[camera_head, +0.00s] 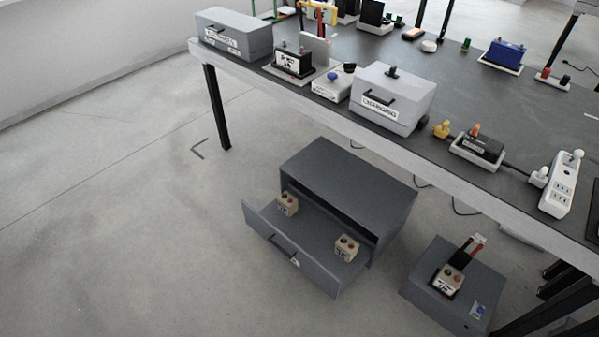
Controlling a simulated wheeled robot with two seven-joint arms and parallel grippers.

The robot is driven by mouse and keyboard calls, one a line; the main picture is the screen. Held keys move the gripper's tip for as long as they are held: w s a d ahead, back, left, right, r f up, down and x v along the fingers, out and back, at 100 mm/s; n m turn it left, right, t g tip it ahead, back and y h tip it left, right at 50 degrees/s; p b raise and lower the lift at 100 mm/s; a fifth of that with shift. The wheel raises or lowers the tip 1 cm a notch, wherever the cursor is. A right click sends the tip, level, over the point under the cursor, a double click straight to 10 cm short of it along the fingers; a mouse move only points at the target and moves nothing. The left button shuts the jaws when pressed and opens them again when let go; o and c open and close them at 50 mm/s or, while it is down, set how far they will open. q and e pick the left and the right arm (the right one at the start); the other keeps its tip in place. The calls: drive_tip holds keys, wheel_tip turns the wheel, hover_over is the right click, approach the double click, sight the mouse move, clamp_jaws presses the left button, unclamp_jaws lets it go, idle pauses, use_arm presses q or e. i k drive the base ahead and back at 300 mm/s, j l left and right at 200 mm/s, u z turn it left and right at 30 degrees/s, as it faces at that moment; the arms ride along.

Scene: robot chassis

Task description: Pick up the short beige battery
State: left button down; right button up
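An open drawer (310,245) of a dark grey cabinet (350,185) on the floor holds two small beige batteries. One beige battery (287,205) stands at the drawer's left end. The other beige battery (345,250) stands near its right end. Both have dark and red terminals on top and a dark-marked label. A third beige battery (451,278) sits on a grey box (468,300) to the right, beside a red-and-black upright part. I cannot tell for sure which is the short one. Neither of my grippers is in view.
A long dark table (360,62) stands above and behind the cabinet, its front edge partly overhanging. It carries grey cases (392,97), a black battery (293,62), a blue battery (504,54) and a power strip (562,182). The floor (110,210) left of the drawer is clear.

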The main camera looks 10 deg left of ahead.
sight(448, 280)
drive_tip(key=z, duration=1.3)
